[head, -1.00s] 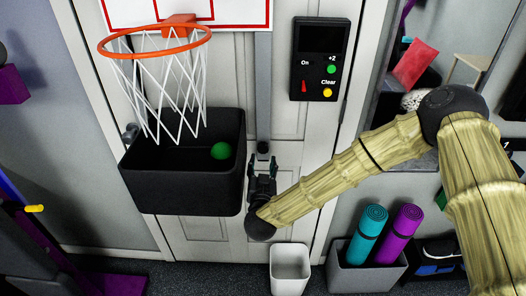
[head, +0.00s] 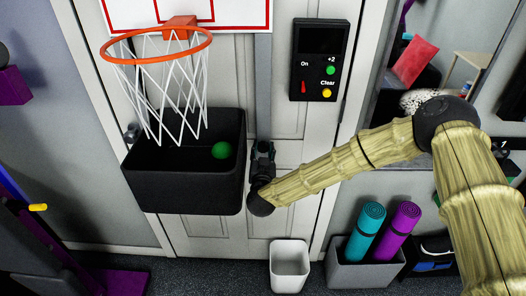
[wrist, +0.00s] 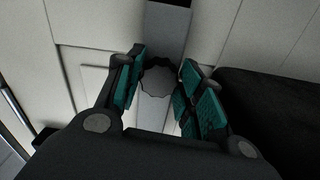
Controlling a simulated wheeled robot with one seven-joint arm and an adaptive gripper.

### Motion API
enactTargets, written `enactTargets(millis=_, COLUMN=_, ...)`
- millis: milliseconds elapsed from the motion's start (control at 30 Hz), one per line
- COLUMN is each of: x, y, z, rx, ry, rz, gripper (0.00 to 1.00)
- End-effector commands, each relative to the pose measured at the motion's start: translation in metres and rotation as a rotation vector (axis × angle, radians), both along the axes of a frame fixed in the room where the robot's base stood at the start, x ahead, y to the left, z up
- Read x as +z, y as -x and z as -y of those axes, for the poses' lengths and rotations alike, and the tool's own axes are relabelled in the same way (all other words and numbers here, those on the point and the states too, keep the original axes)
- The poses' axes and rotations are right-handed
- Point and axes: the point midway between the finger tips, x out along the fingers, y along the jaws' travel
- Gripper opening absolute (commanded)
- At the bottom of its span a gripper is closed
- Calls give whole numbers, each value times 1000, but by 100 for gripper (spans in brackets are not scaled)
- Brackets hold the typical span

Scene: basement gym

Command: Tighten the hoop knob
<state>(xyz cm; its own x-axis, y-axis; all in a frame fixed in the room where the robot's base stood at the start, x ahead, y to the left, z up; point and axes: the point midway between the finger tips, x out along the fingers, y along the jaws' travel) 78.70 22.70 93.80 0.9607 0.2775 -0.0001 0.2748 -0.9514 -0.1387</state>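The hoop knob (wrist: 158,77) is a grey, scalloped round knob on the grey vertical strip of the door, seen in the wrist view between my fingers. My gripper (wrist: 163,64) is open, with one teal-padded finger on each side of it. The left finger is very close to the knob's edge; I cannot tell if it touches. A small gap shows on the right. In the head view my gripper (head: 262,150) is at the foot of the strip and hides the knob. The orange hoop (head: 157,60) with a white net is at upper left.
A black bin (head: 180,190) with a green ball (head: 221,150) is close beside my gripper on the left. A black scoreboard box (head: 320,60) is above right. A white bin (head: 289,268) and a grey box (head: 365,275) with rolled mats stand below.

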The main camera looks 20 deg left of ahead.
Motion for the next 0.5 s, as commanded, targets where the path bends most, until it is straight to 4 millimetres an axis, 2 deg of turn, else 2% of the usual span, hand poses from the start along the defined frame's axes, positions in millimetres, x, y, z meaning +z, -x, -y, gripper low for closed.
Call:
enactTargets(millis=33, x=0, y=0, z=0, rx=-1, ry=0, rz=0, gripper=21)
enactTargets(millis=100, x=0, y=0, z=0, rx=-1, ry=0, rz=0, gripper=14)
enactTargets(millis=500, x=-2, y=0, z=1, rx=-1, ry=-79, rz=-21, gripper=14)
